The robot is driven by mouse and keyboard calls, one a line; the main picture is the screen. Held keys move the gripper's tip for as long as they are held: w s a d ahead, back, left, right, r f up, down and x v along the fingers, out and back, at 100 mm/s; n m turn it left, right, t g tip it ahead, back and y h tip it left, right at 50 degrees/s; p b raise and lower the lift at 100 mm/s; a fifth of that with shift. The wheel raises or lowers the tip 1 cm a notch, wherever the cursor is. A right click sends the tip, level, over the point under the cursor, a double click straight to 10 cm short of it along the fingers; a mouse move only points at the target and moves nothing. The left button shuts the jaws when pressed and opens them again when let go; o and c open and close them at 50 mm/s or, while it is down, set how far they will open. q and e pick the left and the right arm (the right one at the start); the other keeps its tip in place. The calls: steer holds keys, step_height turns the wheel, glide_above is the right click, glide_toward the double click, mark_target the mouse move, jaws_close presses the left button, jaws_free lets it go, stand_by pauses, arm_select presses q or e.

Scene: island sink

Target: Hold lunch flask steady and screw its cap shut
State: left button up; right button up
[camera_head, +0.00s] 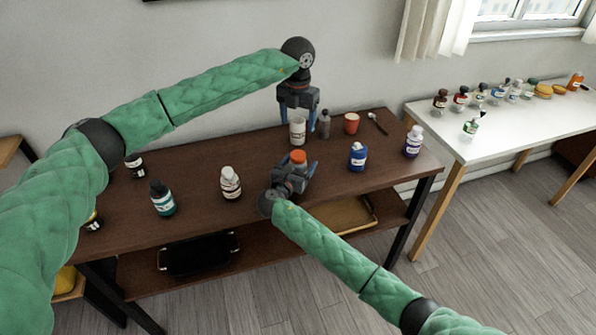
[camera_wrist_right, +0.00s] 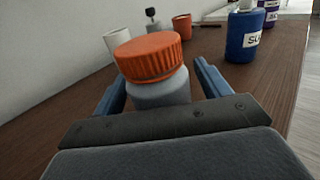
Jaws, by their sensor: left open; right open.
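The lunch flask, with a grey body (camera_wrist_right: 165,92) and a ribbed orange cap (camera_wrist_right: 148,54), stands on the dark brown table. In the head view its orange cap (camera_head: 298,157) shows above my right gripper, which hides most of the body. The cap sits on top of the flask; how tightly is not clear. My right gripper (camera_head: 294,172) is open, with its blue fingers on either side of the flask body, as the right wrist view also shows. My left gripper (camera_head: 299,108) is open and empty, pointing down behind the flask, above or around a white cup (camera_head: 297,134).
A grey bottle (camera_head: 324,126), an orange-red cup (camera_head: 351,123) and a spoon (camera_head: 377,121) are close by at the back. A blue bottle (camera_head: 357,158) and a purple bottle (camera_head: 413,142) stand right; a white-capped bottle (camera_head: 231,184) and a teal-labelled bottle (camera_head: 162,199) stand left.

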steer(key=b+v, duration=0.2)
steer(key=v, duration=0.4)
steer(key=shift+s+a+f, duration=0.1)
steer(key=shift+s+f, duration=0.05)
steer(key=shift+s+a, duration=0.3)
steer(key=shift+s, duration=0.35)
